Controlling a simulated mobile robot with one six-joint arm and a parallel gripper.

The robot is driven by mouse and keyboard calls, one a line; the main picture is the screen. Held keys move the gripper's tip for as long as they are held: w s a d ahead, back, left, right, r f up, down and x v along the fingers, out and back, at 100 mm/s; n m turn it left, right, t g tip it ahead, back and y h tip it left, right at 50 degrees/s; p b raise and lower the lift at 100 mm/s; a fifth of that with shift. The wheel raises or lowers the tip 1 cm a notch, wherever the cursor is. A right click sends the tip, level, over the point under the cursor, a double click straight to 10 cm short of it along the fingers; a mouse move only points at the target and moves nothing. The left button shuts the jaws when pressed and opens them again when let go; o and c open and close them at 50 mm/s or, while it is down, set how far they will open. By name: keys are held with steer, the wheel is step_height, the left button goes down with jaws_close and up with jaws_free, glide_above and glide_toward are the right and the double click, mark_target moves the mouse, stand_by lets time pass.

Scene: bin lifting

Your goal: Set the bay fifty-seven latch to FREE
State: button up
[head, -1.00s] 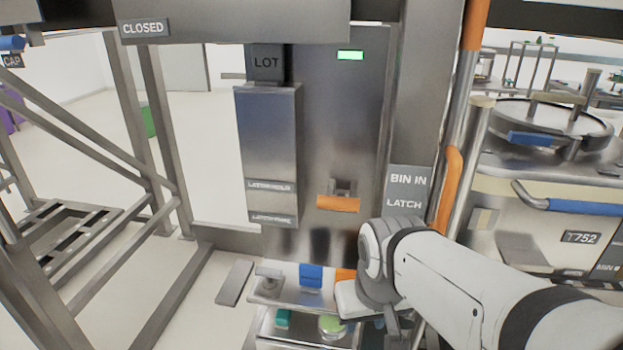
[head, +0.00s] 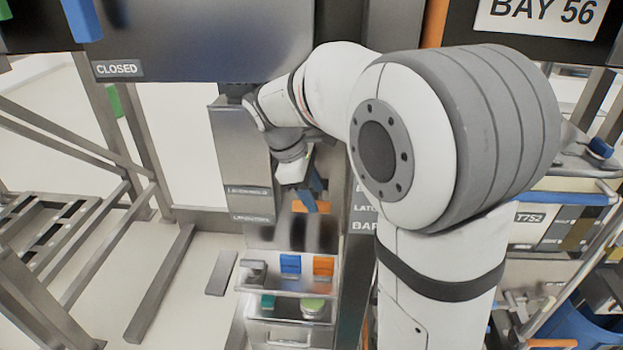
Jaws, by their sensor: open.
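The bay's grey steel column carries an orange latch handle (head: 298,207), partly hidden by my gripper. Left of it, a grey box (head: 240,145) bears two small stacked labels, the upper label (head: 248,190) apparently a hold marking and the lower label (head: 250,217) too blurred to read surely. My gripper (head: 312,188) is open, reaching down right in front of the handle, its fingertips just above or beside it. I cannot tell whether they touch. Which label the handle is set to is unclear, and no bay fifty-seven sign shows.
A sign reading BAY 56 (head: 543,12) hangs at upper right. A CLOSED plate (head: 118,69) is at upper left. Below the handle, a small shelf (head: 265,287) holds blue, orange and green pieces. Steel frames stand left; my arm covers the right middle.

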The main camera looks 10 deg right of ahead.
mark_target(320, 203)
steer(key=shift+w+a+r+n, duration=0.15)
steer(key=shift+w+r+n, duration=0.25)
steer(key=shift+w, duration=0.25)
steer(key=shift+w+f, duration=0.1)
steer(key=shift+w, duration=0.1)
steer(key=p+x, duration=0.1)
steer(key=x, duration=0.6)
steer(key=shift+s+d+f, duration=0.1)
steer(key=shift+d+f, duration=0.15)
steer(key=shift+c, duration=0.5)
jaws_close()
